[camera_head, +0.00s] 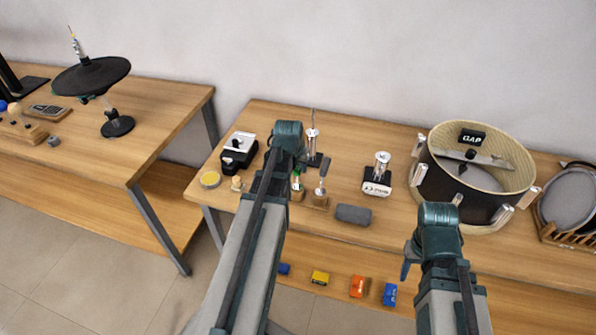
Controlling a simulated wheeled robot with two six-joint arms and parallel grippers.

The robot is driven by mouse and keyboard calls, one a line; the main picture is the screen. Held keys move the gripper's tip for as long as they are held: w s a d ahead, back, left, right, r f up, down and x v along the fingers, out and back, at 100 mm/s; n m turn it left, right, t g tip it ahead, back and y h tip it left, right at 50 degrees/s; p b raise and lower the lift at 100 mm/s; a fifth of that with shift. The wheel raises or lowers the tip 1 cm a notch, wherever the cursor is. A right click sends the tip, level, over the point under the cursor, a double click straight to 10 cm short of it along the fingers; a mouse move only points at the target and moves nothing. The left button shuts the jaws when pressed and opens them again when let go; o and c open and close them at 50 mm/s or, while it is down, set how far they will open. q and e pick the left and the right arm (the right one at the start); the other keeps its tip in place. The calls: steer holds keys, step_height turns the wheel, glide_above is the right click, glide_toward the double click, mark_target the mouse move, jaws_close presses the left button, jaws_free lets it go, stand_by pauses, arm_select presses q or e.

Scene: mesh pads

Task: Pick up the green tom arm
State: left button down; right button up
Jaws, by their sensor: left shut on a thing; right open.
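The green tom arm (297,180) is a small upright metal piece with a green part, on the wooden table just right of my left arm; part of it is hidden. My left gripper (296,168) is over the table and shut on it, with its fingers mostly covered by the wrist. I cannot tell whether the piece is clear of the table. My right gripper (406,268) is open and empty, low in front of the table edge, apart from any object.
Close by are other metal stands (312,145), a spoon-like piece on a wooden block (322,190), a white-based stand (377,180) and a grey pad (353,214). A black box (238,158) is left. A large drum (460,200) fills the right. Coloured boxes (358,286) lie below.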

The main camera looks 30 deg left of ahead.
step_height(320, 180, up, 15)
steer(key=p, duration=1.5)
steer(key=shift+r, duration=0.2)
steer(key=shift+f, duration=0.15)
